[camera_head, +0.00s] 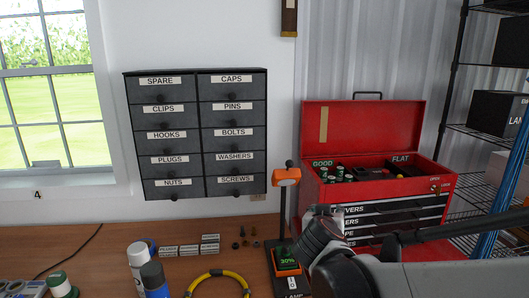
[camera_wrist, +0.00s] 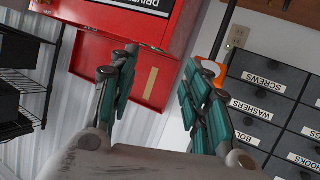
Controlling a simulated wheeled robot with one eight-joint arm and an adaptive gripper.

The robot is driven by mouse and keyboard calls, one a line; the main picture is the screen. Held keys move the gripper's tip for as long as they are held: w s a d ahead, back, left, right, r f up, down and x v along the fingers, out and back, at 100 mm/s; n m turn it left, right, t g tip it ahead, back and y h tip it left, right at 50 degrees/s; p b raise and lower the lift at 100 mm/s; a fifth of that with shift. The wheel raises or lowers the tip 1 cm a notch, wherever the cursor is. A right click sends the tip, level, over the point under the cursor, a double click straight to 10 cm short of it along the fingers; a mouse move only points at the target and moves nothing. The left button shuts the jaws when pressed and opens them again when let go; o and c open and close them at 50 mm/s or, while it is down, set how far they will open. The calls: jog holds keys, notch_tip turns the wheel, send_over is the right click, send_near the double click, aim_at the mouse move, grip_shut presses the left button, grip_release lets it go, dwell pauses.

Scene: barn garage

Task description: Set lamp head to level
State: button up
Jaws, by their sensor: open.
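The lamp stands on the workbench, left of the red toolbox. Its orange lamp head (camera_head: 287,176) sits at the top of a thin dark post (camera_head: 282,215), with a small dark knob above. The exact tilt of the head is hard to tell. The orange and black lamp base (camera_head: 287,262) has a green display reading 30%. My gripper (camera_head: 325,211) is in front of the toolbox, to the right of the post and lower than the head. In the wrist view my gripper (camera_wrist: 162,62) is open and empty. The lamp head (camera_wrist: 212,70) shows there partly behind the right finger.
The open red toolbox (camera_head: 362,127) stands close behind my gripper. Labelled drawers (camera_head: 196,133) hang on the wall at left. The wooden workbench (camera_head: 115,240) holds spray cans (camera_head: 138,262), small boxes (camera_head: 190,251) and a yellow cable coil (camera_head: 240,276). Wire shelves (camera_head: 475,130) stand at right.

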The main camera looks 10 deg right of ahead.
jog(key=w+a+r+t+p, duration=0.3)
jog(key=w+r, duration=0.1)
jog(key=w, duration=0.4)
jog(key=t+p, duration=0.2)
jog(key=p, duration=0.1)
send_near(289, 165)
jog(key=shift+n+y, duration=0.4)
jog(key=x, duration=1.1)
jog(key=shift+w+d+r, duration=0.1)
jog(key=shift+w+d, duration=0.1)
jog(key=shift+d, duration=0.1)
grip_shut()
